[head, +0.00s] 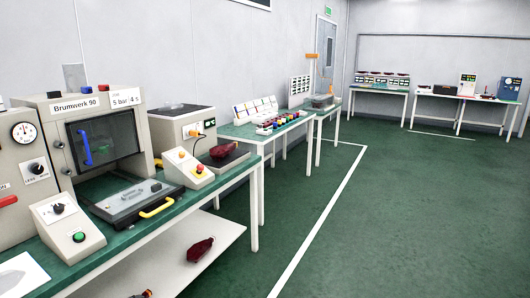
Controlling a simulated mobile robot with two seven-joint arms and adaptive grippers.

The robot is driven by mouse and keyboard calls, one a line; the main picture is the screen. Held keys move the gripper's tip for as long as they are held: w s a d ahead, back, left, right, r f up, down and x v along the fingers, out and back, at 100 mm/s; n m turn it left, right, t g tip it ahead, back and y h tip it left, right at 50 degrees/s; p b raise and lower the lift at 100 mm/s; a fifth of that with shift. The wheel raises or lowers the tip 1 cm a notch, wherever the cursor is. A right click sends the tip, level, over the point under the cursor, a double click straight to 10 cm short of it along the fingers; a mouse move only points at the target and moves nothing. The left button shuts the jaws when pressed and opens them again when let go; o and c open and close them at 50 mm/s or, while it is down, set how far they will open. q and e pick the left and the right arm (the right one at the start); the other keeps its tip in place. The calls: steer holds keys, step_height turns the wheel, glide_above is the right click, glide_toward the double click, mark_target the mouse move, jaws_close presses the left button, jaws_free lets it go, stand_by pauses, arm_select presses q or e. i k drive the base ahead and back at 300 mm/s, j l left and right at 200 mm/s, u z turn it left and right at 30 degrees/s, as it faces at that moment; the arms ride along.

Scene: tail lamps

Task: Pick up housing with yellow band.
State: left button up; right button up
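Three dark red lamp housings are in the head view. One housing (222,150) lies on a dark plate on the green-topped bench. A second housing (200,249) lies on the white lower shelf. A third housing (140,295) is cut off by the bottom edge of the picture, with a small light-coloured spot at its end. All are too small for me to make out a yellow band on any of them. Neither of my grippers shows.
The bench (150,233) carries a press-like machine (62,120), a grey tray with a yellow handle (124,201) and two button boxes. The lower shelf (180,270) is mostly bare. Further tables stand beyond. Green floor (370,230) to the right is open, marked with a white line.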

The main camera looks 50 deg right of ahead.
mark_target(218, 151)
steer(key=z, duration=1.2)
